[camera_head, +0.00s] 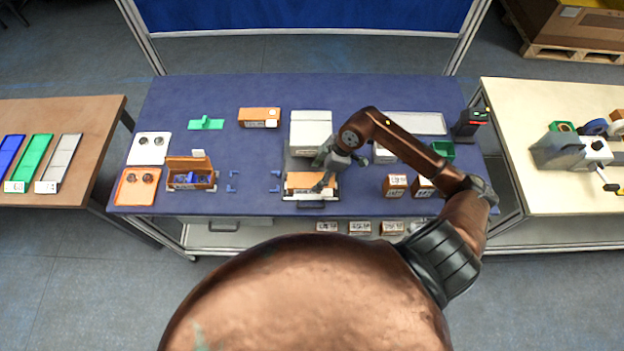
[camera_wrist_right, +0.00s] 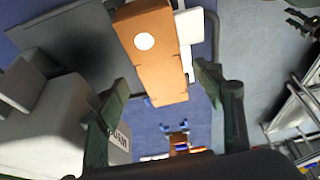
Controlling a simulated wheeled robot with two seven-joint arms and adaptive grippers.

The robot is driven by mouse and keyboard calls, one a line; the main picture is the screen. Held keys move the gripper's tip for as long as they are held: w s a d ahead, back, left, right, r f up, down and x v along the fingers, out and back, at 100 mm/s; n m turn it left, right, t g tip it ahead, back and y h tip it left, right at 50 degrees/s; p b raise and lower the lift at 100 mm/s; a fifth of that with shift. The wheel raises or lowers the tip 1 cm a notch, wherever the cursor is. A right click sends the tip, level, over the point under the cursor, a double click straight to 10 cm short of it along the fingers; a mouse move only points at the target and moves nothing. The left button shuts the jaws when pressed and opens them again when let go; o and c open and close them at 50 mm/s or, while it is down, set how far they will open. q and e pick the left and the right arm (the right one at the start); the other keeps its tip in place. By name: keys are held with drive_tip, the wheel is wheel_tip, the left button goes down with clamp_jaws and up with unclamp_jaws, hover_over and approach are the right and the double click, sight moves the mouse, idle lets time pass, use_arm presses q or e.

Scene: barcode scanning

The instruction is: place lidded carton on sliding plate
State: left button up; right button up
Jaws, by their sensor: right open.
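A brown lidded carton (camera_head: 300,180) lies flat on the sliding plate (camera_head: 288,196), in front of the white box-shaped machine (camera_head: 311,131). The plate is pulled out, with its dark handle towards me. My right gripper (camera_head: 324,178) is above the carton's right part, fingers pointing down. In the right wrist view the carton (camera_wrist_right: 160,65) shows with a round white spot, between the spread fingers (camera_wrist_right: 155,88). The gripper is open, and I see a gap beside each finger. Whether the carton touches the plate everywhere is hidden. My left gripper does not show in the head view.
An open carton (camera_head: 190,176) and an orange tray (camera_head: 138,188) are at the left. Another carton (camera_head: 259,117) lies at the back. Small cartons (camera_head: 395,186) stand at the right, near a green bin (camera_head: 440,150). The table's middle left is mostly clear, with small blue corner pieces.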

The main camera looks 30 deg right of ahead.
drive_tip(key=v, duration=0.6)
drive_tip(key=shift+r, duration=0.3)
drive_tip(key=shift+s+d, duration=0.1)
drive_tip(key=shift+d, duration=0.1)
